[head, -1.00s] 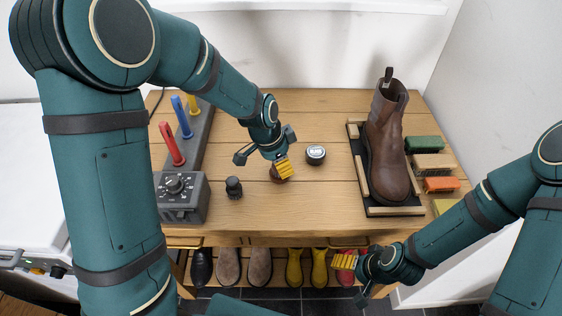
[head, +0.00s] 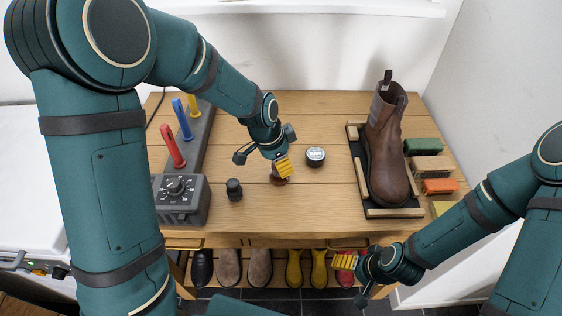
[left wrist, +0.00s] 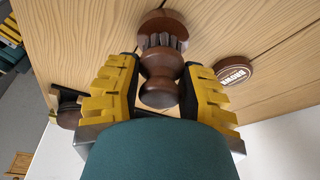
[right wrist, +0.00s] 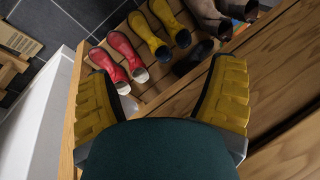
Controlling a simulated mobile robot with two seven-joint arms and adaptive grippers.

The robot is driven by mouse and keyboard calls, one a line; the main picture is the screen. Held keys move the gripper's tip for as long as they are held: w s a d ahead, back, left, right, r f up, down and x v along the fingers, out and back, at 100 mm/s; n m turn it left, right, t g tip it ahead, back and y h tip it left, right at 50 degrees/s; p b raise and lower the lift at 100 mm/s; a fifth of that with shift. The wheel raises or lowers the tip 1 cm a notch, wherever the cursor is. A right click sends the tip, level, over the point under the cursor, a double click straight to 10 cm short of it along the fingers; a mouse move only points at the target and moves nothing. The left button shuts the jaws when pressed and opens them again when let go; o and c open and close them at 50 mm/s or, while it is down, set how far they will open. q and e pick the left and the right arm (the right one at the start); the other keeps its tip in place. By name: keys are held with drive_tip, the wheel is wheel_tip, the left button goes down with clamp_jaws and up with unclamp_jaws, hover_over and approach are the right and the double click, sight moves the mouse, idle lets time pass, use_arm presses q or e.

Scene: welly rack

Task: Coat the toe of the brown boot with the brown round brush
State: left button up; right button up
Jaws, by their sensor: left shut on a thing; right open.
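The brown boot (head: 385,160) stands upright on a dark wood-edged tray (head: 405,212) at the right of the bench, toe toward me. My left gripper (head: 281,162) is over the middle of the bench, shut on the knob of the brown round brush (left wrist: 160,92). The brush points down, its bristles (left wrist: 163,41) against or just above a round brown piece (left wrist: 165,22) on the wood; I cannot tell which. The brush also shows in the head view (head: 279,179), mostly hidden by the fingers. My right gripper (head: 350,268) is open and empty, low before the bench's front edge.
A labelled round tin (head: 315,156) and a dark knobbed brush (head: 234,189) stand near the left gripper. A dial box (head: 180,198) with coloured posts is at left. Several brushes (head: 430,166) lie right of the boot. Footwear (head: 258,267) fills the shelf below.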

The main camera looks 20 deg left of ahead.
sight(273, 163)
use_arm(q)
drive_tip(key=shift+r+p, duration=1.9)
drive_tip(key=shift+r, duration=1.05)
drive_tip(key=shift+s+a+f+n+y, duration=0.25)
drive_tip(key=shift+f+n, duration=0.2)
drive_tip(key=shift+n, duration=0.35)
drive_tip(key=shift+s+a+f+n+y, duration=0.15)
drive_tip(key=shift+f+n+y, duration=0.1)
drive_tip(key=shift+n, duration=0.35)
drive_tip(key=shift+s+a+f+n+y, duration=0.1)
drive_tip(key=shift+a+f+n, duration=0.1)
drive_tip(key=shift+n, duration=0.4)
drive_tip(key=n, duration=0.1)
drive_tip(key=a+n, duration=0.1)
drive_tip(key=shift+s+f+n+t+y, duration=0.2)
drive_tip(key=shift+f+n+t+y, duration=0.1)
drive_tip(key=shift+n, duration=0.1)
drive_tip(key=shift+s+a+n+t+y, duration=0.2)
drive_tip(key=shift+a+n, duration=0.2)
drive_tip(key=shift+n, duration=0.45)
drive_tip(key=shift+s+a+n+t+y, duration=0.15)
drive_tip(key=shift+a+n, duration=0.25)
drive_tip(key=shift+n, duration=0.45)
drive_tip(key=shift+w, duration=0.1)
